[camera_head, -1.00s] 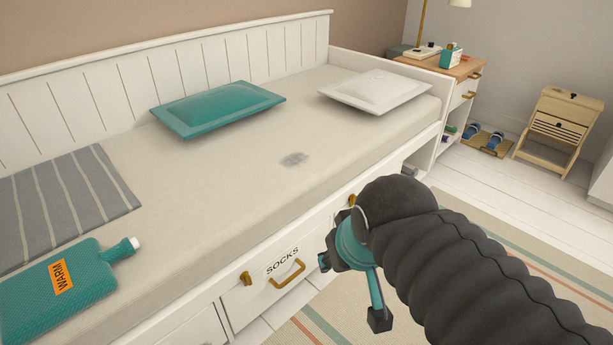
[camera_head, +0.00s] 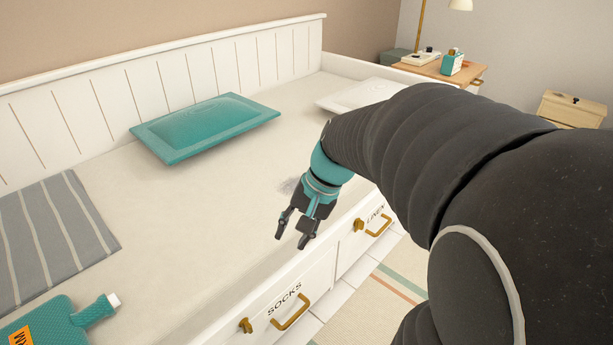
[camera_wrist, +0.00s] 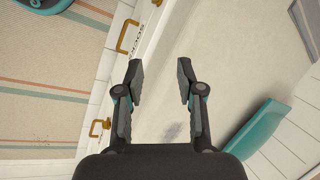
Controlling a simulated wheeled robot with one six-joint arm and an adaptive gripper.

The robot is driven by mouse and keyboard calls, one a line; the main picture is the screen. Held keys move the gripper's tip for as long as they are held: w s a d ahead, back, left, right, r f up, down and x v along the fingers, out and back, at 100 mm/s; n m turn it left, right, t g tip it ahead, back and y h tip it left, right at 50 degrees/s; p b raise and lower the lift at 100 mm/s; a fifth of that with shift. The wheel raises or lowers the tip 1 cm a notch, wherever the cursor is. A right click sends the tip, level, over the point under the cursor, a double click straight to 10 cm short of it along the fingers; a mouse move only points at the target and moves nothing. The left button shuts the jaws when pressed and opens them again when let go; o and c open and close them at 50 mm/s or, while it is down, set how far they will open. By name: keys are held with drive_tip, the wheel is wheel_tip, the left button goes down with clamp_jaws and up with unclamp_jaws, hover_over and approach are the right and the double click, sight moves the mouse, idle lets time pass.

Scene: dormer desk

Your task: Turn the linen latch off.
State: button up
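The linen latch (camera_head: 358,225) is a small brass knob on the white drawer front, left of the LINEN label (camera_head: 376,214) and the brass linen handle (camera_head: 379,226). Its exact turn is too small to tell. In the wrist view a brass handle (camera_wrist: 97,128), apparently the linen one, shows at lower left. My gripper (camera_head: 291,238) hangs over the front edge of the bed, left of the linen latch and apart from it. Its fingers point down and are spread with nothing between them, as the wrist view (camera_wrist: 159,68) also shows.
The drawer to the left, labelled SOCKS, has its own latch (camera_head: 245,326) and handle (camera_head: 292,312). A teal pillow (camera_head: 205,125), a striped blanket (camera_head: 55,235) and a hot-water bottle (camera_head: 60,325) lie on the bed. My arm covers much of the right side.

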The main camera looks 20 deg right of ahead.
drive_tip(key=w+d+f+m+t+y, duration=0.2)
drive_tip(key=w+d+f+m+y, duration=0.1)
drive_tip(key=w+d+f+m, duration=0.5)
drive_tip(key=w+d+f+m+t+y, duration=0.35)
drive_tip(key=d+f, duration=0.25)
drive_tip(key=d, duration=0.5)
drive_tip(key=m+t+h+b, duration=0.1)
drive_tip(key=m+t+h, duration=0.3)
drive_tip(key=m+t, duration=0.75)
approach(360, 227)
drive_tip(key=w+a+r+m+g, duration=0.1)
drive_tip(key=w+a+r+g, duration=0.1)
drive_tip(key=w, duration=0.6)
drive_tip(key=shift+w+a+r+p, duration=0.15)
drive_tip(key=shift+w+r+p, duration=0.1)
drive_tip(key=shift+p, duration=0.1)
clamp_jaws()
